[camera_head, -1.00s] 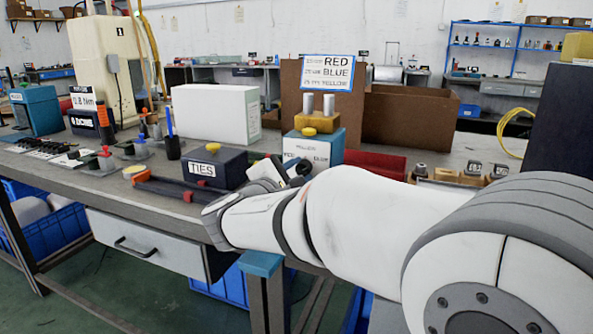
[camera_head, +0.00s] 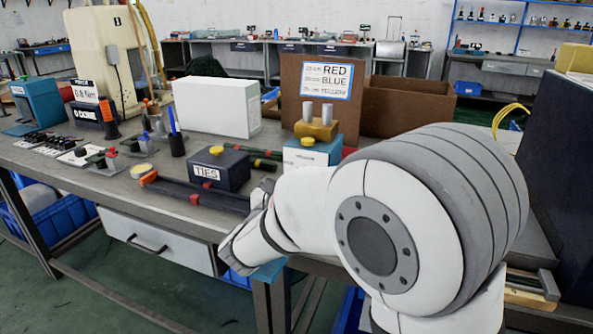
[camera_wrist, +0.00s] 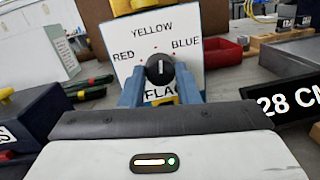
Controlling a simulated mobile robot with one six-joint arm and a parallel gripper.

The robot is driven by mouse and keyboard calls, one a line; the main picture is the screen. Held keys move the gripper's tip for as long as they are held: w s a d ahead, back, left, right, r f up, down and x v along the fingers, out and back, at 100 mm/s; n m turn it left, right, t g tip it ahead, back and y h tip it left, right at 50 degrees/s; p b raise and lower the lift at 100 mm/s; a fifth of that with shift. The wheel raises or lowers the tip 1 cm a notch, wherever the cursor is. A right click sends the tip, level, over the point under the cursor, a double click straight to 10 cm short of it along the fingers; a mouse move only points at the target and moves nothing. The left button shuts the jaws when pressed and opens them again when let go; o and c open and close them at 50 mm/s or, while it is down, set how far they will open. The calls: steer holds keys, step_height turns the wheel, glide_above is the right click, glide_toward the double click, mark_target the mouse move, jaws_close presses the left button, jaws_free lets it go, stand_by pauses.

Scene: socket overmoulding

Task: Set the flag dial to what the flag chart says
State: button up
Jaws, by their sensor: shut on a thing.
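In the wrist view the flag dial is a black knob (camera_wrist: 160,70) with a white mark, on a white panel (camera_wrist: 124,76) lettered RED, YELLOW, BLUE and FLAG. The white mark stands about upright, towards YELLOW at the top. My gripper (camera_wrist: 160,79) has its blue fingers on either side of the knob and is shut on it. In the head view my arm hides the gripper and the knob. The flag chart (camera_head: 327,77) lists RED, BLUE and YELLOW from top to bottom; its lengths are blurred. A black sign (camera_wrist: 290,103) reads 28 CM.
A dark blue TIES box (camera_head: 219,169) stands left of the dial box (camera_head: 313,151). Dark bars with coloured ends lie on the bench around it. A yellow block with two grey posts (camera_head: 316,126) is behind the dial box. A red bin (camera_wrist: 221,51) is right of the panel.

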steer(key=shift+n+p, duration=0.75)
steer(key=shift+n, duration=0.15)
steer(key=o, duration=1)
steer(key=shift+c, duration=0.2)
steer(key=p+v, duration=0.1)
steer(key=v, duration=0.6)
steer(key=shift+s+a+f, duration=0.1)
steer(key=shift+s, duration=0.3)
